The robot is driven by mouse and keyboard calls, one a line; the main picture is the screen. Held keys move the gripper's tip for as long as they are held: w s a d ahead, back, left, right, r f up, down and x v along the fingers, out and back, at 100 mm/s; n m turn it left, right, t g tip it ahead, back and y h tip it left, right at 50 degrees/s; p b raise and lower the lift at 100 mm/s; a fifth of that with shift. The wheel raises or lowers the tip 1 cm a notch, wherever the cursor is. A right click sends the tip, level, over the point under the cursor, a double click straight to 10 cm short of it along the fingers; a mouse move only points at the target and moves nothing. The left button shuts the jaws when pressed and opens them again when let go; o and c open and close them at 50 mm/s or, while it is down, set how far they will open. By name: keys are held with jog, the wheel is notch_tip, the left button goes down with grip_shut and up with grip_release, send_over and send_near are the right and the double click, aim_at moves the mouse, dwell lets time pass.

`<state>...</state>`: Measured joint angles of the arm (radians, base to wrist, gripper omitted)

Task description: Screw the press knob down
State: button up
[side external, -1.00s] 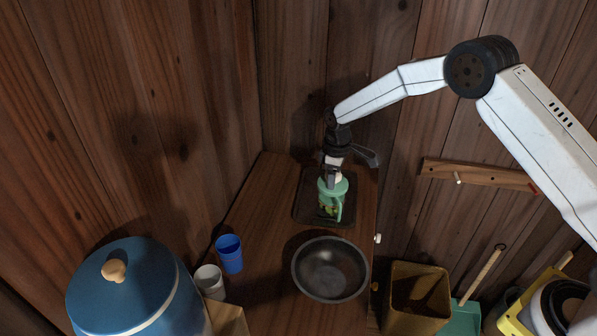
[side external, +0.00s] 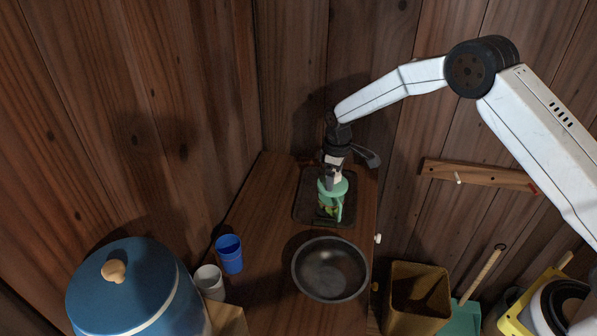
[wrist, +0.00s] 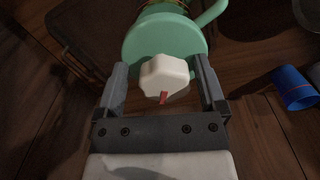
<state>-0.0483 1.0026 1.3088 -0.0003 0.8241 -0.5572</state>
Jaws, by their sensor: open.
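The press (side external: 332,190) is green, with greenish contents showing inside its frame, and stands on a dark tray (side external: 306,212) on the wooden cabinet top. In the wrist view its round green plate (wrist: 140,42) shows below a white knob (wrist: 158,74) with a red mark. My gripper (wrist: 160,80) is over the press, pointing down. Its two fingers are open, one on each side of the knob, with a visible gap on both sides. In the side view the gripper (side external: 333,178) largely hides the knob.
A dark metal bowl (side external: 330,286) sits in front of the press. A blue cup (side external: 229,255) and a white cup (side external: 209,281) stand to the left, near a large blue lidded pot (side external: 125,290). Wooden walls are close behind; a bin (side external: 418,292) stands at right.

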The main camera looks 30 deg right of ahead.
jog(key=shift+s+r, duration=0.1)
jog(key=shift+r, duration=4.25)
jog(key=n, duration=0.4)
jog(key=shift+r, duration=0.15)
jog(key=n, duration=0.5)
jog(key=shift+a+r+n, duration=0.1)
jog(key=shift+r+n, duration=0.1)
jog(key=shift+n, duration=0.2)
jog(key=n, duration=0.5)
jog(key=shift+r, duration=0.15)
jog(key=n, duration=0.5)
jog(key=shift+a+r, duration=0.1)
jog(key=shift+r, duration=0.05)
